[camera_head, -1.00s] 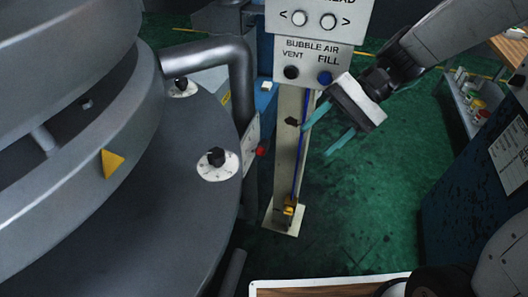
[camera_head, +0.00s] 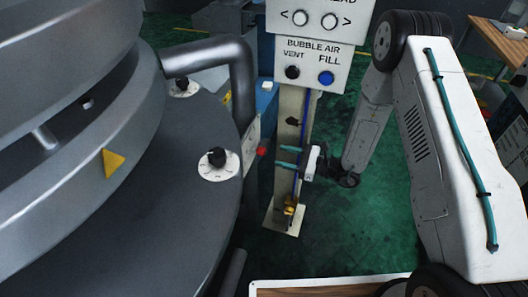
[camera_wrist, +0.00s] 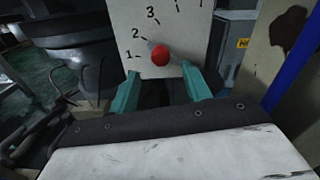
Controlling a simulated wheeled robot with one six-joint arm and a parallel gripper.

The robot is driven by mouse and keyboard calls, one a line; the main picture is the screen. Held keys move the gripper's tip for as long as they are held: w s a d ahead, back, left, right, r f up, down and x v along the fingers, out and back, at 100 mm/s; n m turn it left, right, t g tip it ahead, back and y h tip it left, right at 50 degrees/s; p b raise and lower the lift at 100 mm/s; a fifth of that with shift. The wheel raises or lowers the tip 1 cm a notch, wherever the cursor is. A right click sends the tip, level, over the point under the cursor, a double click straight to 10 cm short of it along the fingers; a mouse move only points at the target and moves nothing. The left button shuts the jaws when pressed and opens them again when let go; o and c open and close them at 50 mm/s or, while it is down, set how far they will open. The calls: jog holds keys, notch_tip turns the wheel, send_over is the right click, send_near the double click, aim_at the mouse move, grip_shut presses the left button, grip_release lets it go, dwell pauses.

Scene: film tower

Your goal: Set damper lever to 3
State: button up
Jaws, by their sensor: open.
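The damper lever shows as a red ball knob (camera_wrist: 160,55) in front of a white dial plate (camera_wrist: 178,30) marked 1, 2, 3 and further ticks. The knob sits to the right of the 1 and 2 marks, and a small grey piece at its upper left lies near the 2 tick. In the head view the red knob (camera_head: 262,151) stands beside the plate, seen nearly edge-on (camera_head: 252,132). My gripper (camera_head: 282,157) is open, its teal fingers pointing left at the knob, a short gap away. In the wrist view the knob appears between and beyond the fingertips (camera_wrist: 159,68).
A large grey vessel (camera_head: 130,215) with black dials (camera_head: 218,164) fills the left. Green floor (camera_head: 325,215) is open to the right of the post.

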aim_at(266, 152)
jog(key=x, duration=0.7)
jog(key=shift+w+a+f, duration=0.15)
jog(key=shift+a, duration=0.15)
